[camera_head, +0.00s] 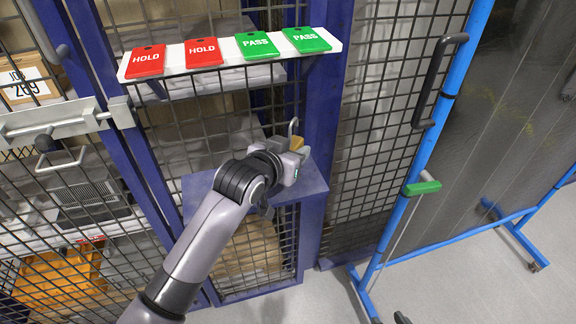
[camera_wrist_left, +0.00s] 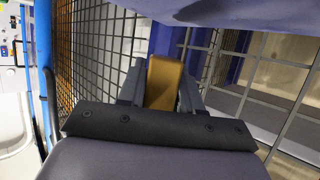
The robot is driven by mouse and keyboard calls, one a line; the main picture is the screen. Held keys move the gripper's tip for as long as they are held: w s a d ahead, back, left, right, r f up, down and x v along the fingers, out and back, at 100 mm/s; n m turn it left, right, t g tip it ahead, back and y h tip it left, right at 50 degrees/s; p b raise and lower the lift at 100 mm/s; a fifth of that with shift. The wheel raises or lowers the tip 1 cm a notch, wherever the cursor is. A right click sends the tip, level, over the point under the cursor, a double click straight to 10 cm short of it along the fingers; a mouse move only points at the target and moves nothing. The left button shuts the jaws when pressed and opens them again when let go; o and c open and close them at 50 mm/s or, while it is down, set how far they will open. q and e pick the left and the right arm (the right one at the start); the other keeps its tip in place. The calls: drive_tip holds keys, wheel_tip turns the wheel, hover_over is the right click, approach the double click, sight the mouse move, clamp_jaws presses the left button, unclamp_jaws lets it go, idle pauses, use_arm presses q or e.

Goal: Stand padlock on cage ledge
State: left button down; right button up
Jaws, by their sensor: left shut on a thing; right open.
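My left gripper (camera_head: 294,152) is shut on a brass-coloured padlock (camera_head: 297,143), with its grey shackle pointing up. The padlock body (camera_wrist_left: 163,82) also shows between the two fingers of my left gripper (camera_wrist_left: 160,92) in the left wrist view. The blue cage ledge (camera_head: 314,178) juts out below and around the gripper in the head view. The gripper and wrist cover part of the ledge. I cannot tell whether the padlock's base touches it. My right gripper is not in view.
A white shelf (camera_head: 222,58) above carries two red HOLD tags (camera_head: 148,60) and two green PASS tags (camera_head: 257,46). A grey latch bar (camera_head: 55,122) crosses the cage at left.

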use_arm(q)
drive_tip(key=shift+f, duration=2)
drive_tip(key=c, duration=0.8)
unclamp_jaws()
drive_tip(key=shift+f, duration=0.2)
drive_tip(key=shift+o, duration=0.2)
drive_tip(key=shift+r, duration=0.2)
drive_tip(key=v, duration=1.2)
drive_tip(key=shift+p, duration=0.4)
drive_tip(key=shift+a+f, duration=0.1)
